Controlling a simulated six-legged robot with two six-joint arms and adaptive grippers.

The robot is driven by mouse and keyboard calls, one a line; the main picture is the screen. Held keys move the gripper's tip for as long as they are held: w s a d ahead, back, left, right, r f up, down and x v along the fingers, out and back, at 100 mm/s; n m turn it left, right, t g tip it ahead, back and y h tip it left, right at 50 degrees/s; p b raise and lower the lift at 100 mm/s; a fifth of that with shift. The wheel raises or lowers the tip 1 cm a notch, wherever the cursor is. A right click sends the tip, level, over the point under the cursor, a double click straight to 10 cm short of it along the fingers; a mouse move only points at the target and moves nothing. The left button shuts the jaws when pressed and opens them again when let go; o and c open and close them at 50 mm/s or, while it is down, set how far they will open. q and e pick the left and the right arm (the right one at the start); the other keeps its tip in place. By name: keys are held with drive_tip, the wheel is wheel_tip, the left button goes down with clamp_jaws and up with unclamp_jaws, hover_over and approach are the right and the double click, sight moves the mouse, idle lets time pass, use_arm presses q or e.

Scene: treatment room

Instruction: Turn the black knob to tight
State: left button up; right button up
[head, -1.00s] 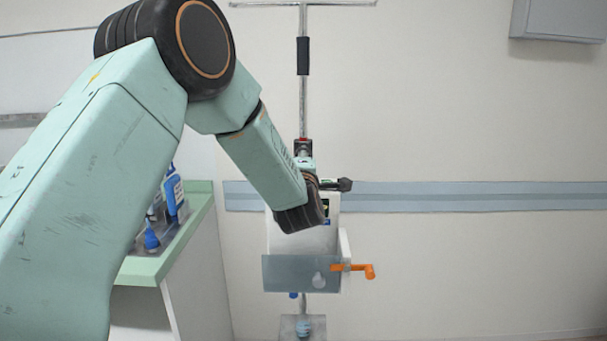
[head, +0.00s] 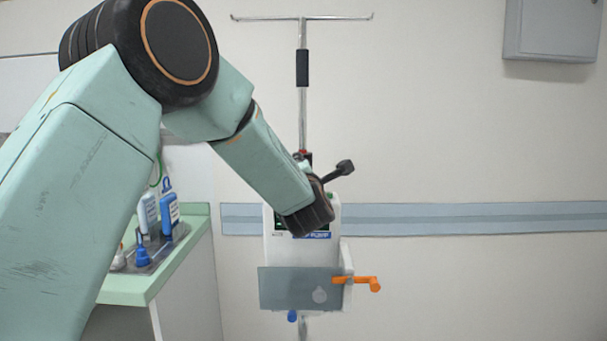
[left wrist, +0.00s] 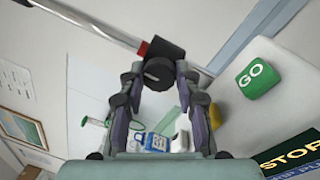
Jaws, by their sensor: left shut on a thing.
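The black knob (left wrist: 157,70) sits on a dark clamp (left wrist: 165,50) with a red part, on the metal pole. In the left wrist view my left gripper (left wrist: 158,78) has its two fingers on either side of the knob, shut on it. In the head view my left wrist covers the knob and fingertips. The clamp's red and dark top (head: 304,153) shows just above the wrist, on the pole (head: 303,110). My right gripper is in neither view. I cannot read any tightness mark on the knob.
A white pump (head: 275,247) hangs below the clamp, with a grey front panel (head: 290,288) and an orange crank (head: 368,282) at its right. Its green GO button (left wrist: 255,76) is near the fingers. A counter (head: 135,290) with bottles stands left.

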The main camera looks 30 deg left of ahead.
use_arm(q)
drive_tip(key=shift+s+f, duration=0.1)
drive_tip(key=shift+f, duration=0.35)
drive_tip(key=o, duration=1.2)
drive_tip(key=shift+s+r, duration=0.2)
drive_tip(key=shift+r, duration=0.05)
drive_tip(key=shift+c, duration=0.2)
drive_tip(key=shift+w, duration=0.1)
drive_tip(key=shift+w, duration=0.1)
drive_tip(key=shift+d, duration=0.1)
drive_tip(key=r+v, duration=0.1)
drive_tip(key=v, duration=1.1)
drive_tip(key=shift+f, duration=0.4)
drive_tip(key=shift+f, duration=0.1)
